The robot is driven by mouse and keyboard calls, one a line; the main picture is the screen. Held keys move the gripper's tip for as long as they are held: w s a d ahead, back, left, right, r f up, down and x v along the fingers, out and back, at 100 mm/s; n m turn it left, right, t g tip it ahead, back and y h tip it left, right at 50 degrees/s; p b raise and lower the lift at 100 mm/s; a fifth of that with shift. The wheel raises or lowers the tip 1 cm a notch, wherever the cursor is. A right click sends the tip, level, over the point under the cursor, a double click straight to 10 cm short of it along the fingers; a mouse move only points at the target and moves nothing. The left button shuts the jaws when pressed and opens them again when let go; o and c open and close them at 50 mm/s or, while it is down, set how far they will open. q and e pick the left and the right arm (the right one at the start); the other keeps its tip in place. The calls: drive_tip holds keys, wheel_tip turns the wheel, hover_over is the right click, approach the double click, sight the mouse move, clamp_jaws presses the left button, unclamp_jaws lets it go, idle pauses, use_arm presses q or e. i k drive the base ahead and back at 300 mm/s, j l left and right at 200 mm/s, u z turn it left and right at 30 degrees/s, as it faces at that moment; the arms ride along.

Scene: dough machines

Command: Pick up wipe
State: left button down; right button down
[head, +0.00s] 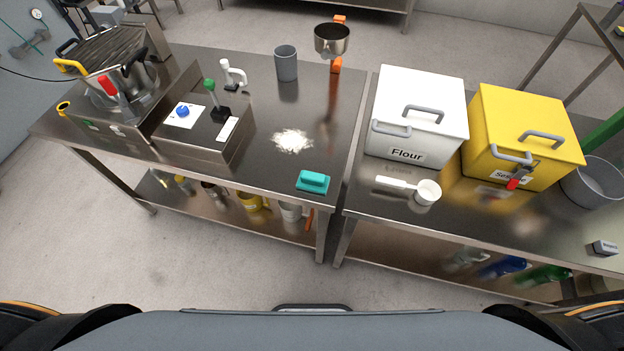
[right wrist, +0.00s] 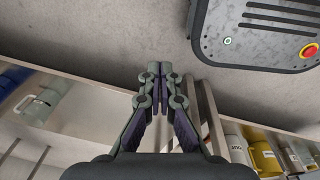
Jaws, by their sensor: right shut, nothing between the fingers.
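A teal wipe (head: 313,181) with a raised handle lies on the left steel table (head: 255,177), close to its front right corner. A spill of white powder (head: 292,141) lies on the same table behind it, apart from it. In the right wrist view my right gripper (right wrist: 160,68) is shut and empty, with its fingertips together. The wipe does not show in the right wrist view. Neither gripper shows in the head view, and my left gripper is in no frame.
A white flour bin (head: 418,115), a yellow bin (head: 522,138) and a white scoop (head: 410,188) are on the right table. A dough machine (head: 110,95) and a control box (head: 203,130) stand at the left. A grey cup (head: 286,63) stands at the back. A narrow gap separates the tables.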

sight(308, 181)
drive_tip(key=k+j, duration=0.8)
drive_tip(key=i, duration=0.5)
